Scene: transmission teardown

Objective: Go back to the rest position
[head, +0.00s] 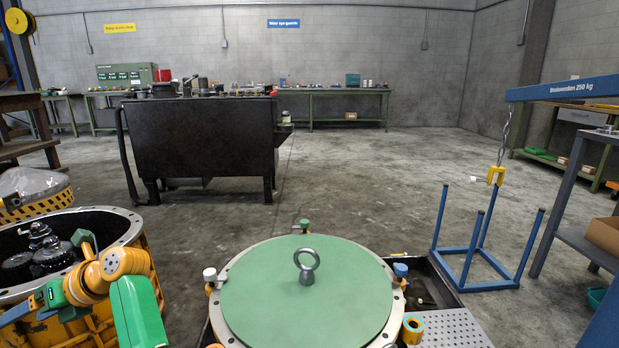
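Part of my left arm, with orange joints and green links, comes in from the left in the head view. My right arm and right gripper are not in view. A round green cover (260,290) with a steel lifting eye (306,262) on top lies in front of me, inside a pale metal ring (228,275). Nothing is seen holding the eye.
An orange housing (135,232) with dark gears (45,258) stands at left beside my arm. A blue hoist beam (565,88) with a yellow hook (496,175) hangs at right over a blue stand (470,250). A black tank (200,140) stands behind. The middle floor is clear.

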